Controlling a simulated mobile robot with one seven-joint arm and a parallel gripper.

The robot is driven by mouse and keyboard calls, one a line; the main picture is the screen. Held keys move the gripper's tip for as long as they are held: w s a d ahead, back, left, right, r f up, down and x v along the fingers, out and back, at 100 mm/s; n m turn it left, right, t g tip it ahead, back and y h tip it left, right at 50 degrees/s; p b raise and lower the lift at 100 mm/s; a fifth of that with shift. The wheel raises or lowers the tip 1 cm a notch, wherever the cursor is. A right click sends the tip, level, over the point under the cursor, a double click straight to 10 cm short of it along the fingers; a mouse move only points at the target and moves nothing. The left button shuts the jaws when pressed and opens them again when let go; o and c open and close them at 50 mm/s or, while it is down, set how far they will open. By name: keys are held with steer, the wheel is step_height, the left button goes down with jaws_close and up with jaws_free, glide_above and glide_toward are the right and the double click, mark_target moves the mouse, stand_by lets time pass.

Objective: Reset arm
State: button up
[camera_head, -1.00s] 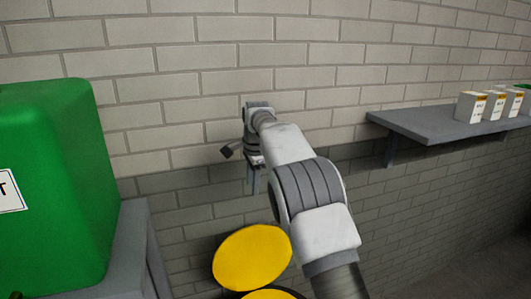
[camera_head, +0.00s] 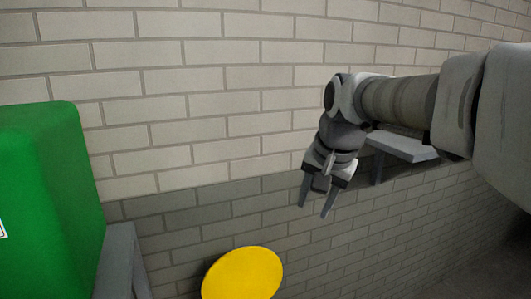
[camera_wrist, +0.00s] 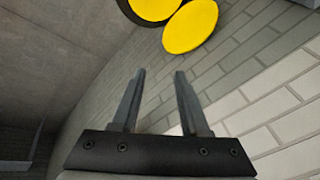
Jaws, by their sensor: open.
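My gripper (camera_head: 316,210) hangs from my bent arm in front of the brick wall, right of the centre in the head view. Its two fingers point down and are spread apart, with nothing between them. In the wrist view my gripper (camera_wrist: 160,78) also shows open and empty, with the brick wall behind it.
A yellow disc (camera_head: 242,274) is low in the head view, left of my gripper; the wrist view shows two yellow round shapes. A green box (camera_head: 50,190) stands on a grey stand (camera_head: 118,262) at the left. A grey wall shelf (camera_head: 402,148) is partly hidden behind my arm.

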steer(key=s+d+f+n, duration=0.1)
steer(key=s+f+n, duration=0.1)
steer(key=s, duration=0.4)
steer(key=s+d+f+n+t, duration=0.1)
steer(key=s+d+f+n, duration=0.1)
steer(key=s, duration=0.5)
steer(key=s+d+f+n+h, duration=0.1)
steer(key=s+f, duration=0.2)
steer(key=s, duration=0.3)
steer(key=shift+s+d+f+n, duration=0.25)
steer(key=shift+s+f+n, duration=0.15)
